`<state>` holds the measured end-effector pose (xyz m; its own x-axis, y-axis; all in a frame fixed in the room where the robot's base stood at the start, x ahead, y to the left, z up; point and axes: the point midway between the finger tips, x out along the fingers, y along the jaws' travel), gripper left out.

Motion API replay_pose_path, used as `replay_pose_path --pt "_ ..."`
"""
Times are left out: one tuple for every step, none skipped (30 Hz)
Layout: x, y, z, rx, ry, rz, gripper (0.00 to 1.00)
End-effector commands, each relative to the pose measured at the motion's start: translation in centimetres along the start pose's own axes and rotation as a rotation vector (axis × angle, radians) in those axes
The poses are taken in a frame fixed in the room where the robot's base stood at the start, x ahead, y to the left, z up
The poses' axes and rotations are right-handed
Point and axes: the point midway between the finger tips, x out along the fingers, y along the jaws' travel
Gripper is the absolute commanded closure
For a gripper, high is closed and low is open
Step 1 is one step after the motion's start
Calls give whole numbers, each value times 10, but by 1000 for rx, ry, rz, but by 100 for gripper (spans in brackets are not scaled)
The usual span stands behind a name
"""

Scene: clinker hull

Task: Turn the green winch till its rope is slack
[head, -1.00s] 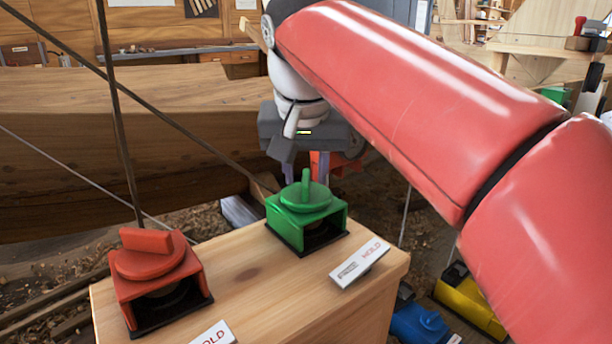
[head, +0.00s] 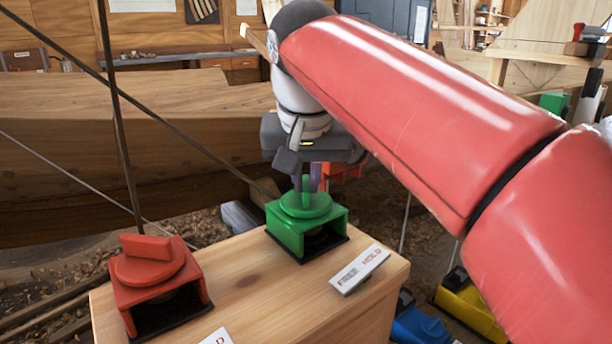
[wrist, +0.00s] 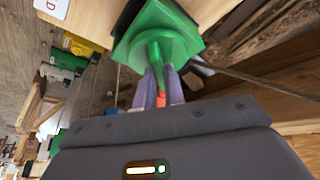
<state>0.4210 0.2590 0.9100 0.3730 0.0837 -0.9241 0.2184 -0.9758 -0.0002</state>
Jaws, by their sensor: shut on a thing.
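The green winch (head: 305,223) stands at the far edge of a wooden block, with a round top and an upright green handle. It also shows in the wrist view (wrist: 165,48). A dark rope (head: 190,139) runs from it up to the left in a straight line and looks taut. My gripper (head: 307,186) is above the winch, its purple fingers shut on the green handle. In the wrist view the fingers (wrist: 160,85) stand on either side of the handle. A label reading FREE and HOLD (head: 360,269) lies in front of the winch.
A red winch (head: 160,275) stands on the same wooden block (head: 255,290), at its left, with its own rope rising steeply. A large wooden hull (head: 130,145) lies behind. Yellow (head: 470,305) and blue (head: 420,326) things are on the floor at right.

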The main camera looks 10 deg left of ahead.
Motion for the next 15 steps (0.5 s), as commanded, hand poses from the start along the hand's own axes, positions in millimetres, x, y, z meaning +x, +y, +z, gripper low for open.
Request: replay_pose_path --pt "-1 1 -1 -14 1 -7 100" --pt "-2 1 -1 -27 1 -12 100" --pt "-2 1 -1 -46 0 -19 100" --pt "-2 1 -1 -62 0 -26 100" --pt "-2 1 -1 -78 1 -34 100" --pt "-2 2 -1 -103 1 -44 100" --pt "-3 2 -1 -124 1 -52 100" --pt "-2 2 -1 -145 1 -61 100" --pt "-3 2 -1 -175 1 -73 100" --pt "-3 2 -1 -198 1 -82 100" --pt "-3 3 -2 -221 0 -92 100" --pt "-2 3 -2 -252 0 -104 100" --pt "-2 3 -2 -274 1 -115 100" --pt "-3 3 -2 -298 1 -124 100" --pt "-3 3 -2 -329 1 -137 100"
